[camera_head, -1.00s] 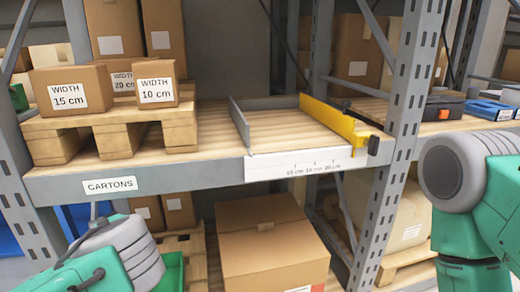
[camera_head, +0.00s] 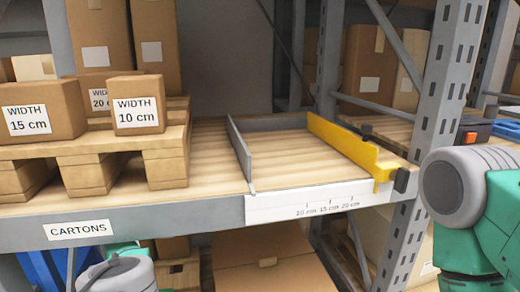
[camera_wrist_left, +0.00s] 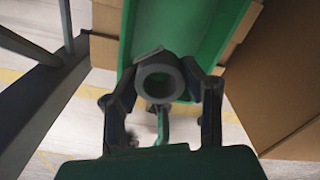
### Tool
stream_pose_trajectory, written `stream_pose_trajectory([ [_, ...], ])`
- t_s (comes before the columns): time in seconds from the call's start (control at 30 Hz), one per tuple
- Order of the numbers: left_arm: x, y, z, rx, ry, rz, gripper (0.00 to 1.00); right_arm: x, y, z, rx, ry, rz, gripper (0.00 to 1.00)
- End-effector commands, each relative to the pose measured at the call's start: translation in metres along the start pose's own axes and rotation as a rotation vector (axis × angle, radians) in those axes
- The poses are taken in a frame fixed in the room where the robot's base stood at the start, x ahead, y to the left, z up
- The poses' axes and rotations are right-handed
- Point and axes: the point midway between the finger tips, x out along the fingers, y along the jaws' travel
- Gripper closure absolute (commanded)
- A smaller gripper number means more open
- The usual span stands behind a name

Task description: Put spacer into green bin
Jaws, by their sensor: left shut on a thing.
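The spacer is a dark grey ring (camera_wrist_left: 160,64) with a round hole, in the middle of the left wrist view. My left gripper (camera_wrist_left: 168,84) is shut on it, with a dark finger at each side. The green bin (camera_wrist_left: 195,22) shows behind and above the spacer in that view. The spacer overlaps the bin's near end in the picture; I cannot tell the height between them. In the head view only part of my left arm shows at the bottom left, and its gripper is out of frame. My right arm shows at the right edge without its gripper.
A shelf board (camera_head: 210,160) carries labelled cartons (camera_head: 138,104) on a pallet (camera_head: 95,160) and an adjustable frame with a yellow side (camera_head: 345,142). A large carton (camera_head: 265,268) stands below. A steel upright (camera_head: 446,90) stands at the right.

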Motion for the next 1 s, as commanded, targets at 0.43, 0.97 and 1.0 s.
stream_pose_trajectory([
  [0.43,0.052,0.001,0.001,0.000,0.002,-0.002,0.99,0.045,0.000,0.002,0.001,0.000,0.000,0.00],
  [0.97,0.054,0.000,0.001,0.000,0.001,-0.002,0.39,0.046,0.000,0.002,0.001,0.000,0.000,0.00],
  [1.0,0.054,0.000,0.001,0.000,0.001,-0.002,0.39,0.046,0.000,0.002,0.001,0.000,0.000,0.00],
])
